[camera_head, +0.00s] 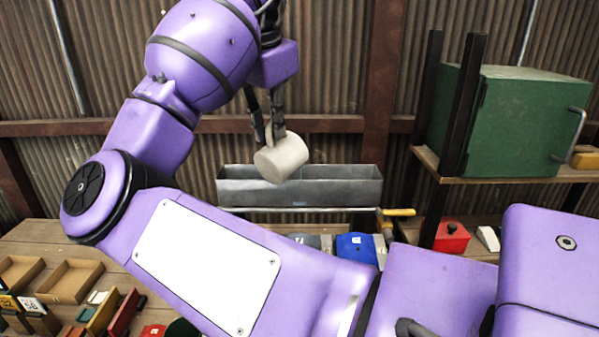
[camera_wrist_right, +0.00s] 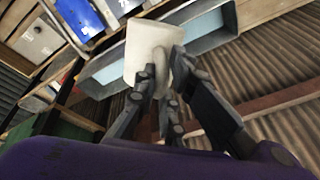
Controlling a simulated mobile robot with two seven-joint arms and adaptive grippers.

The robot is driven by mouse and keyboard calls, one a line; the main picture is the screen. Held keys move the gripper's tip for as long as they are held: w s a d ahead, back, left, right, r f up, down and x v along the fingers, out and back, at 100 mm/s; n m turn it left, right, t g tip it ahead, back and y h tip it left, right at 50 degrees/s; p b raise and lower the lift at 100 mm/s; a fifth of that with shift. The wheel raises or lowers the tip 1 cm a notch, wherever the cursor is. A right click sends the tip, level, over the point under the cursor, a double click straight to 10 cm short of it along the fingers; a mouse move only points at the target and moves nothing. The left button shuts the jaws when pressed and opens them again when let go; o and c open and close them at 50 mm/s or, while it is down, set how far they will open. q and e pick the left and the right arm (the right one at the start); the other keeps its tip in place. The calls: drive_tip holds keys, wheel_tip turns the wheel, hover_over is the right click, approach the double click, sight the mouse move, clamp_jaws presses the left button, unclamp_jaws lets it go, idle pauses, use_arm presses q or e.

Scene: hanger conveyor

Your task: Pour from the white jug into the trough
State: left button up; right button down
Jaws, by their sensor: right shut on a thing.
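The white jug (camera_head: 281,158) hangs tilted from my right gripper (camera_head: 266,130), just above the trough in the head view. My right gripper is shut on the jug's handle side. The grey metal trough (camera_head: 300,191) is a long box at the back wall, behind and below the jug. In the right wrist view, the jug (camera_wrist_right: 148,45) is between the camera and the trough (camera_wrist_right: 100,83), and the fingers (camera_wrist_right: 160,82) close around its handle. A light blue surface shows inside the trough. No stream shows from the jug, and its inside is hidden. My left gripper is not in view.
A green cabinet (camera_head: 525,120) stands on a wooden shelf (camera_head: 500,172) at the right, beside dark posts. A yellow-handled tool (camera_head: 398,212), blue bin (camera_head: 356,248) and red box (camera_head: 450,237) are below. Wooden trays (camera_head: 70,281) lie at lower left. My right arm covers much of the bench.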

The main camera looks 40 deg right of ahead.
sight(287, 134)
drive_tip(key=shift+d, duration=0.15)
drive_tip(key=shift+w+d+f+y, duration=0.1)
drive_tip(key=shift+d+y, duration=0.3)
drive_tip(key=shift+y, duration=0.1)
drive_tip(key=shift+d, duration=0.1)
idle(0.4)
drive_tip(key=shift+d+y, duration=0.1)
drive_tip(key=shift+y, duration=0.2)
drive_tip(key=shift+d+f+y, duration=0.2)
drive_tip(key=shift+d+y, duration=0.1)
drive_tip(key=shift+d, duration=0.1)
idle(0.3)
drive_tip(key=shift+w+d, duration=0.1)
drive_tip(key=shift+d+g+y, duration=0.3)
drive_tip(key=shift+d+y, duration=0.2)
drive_tip(key=shift+y, duration=0.1)
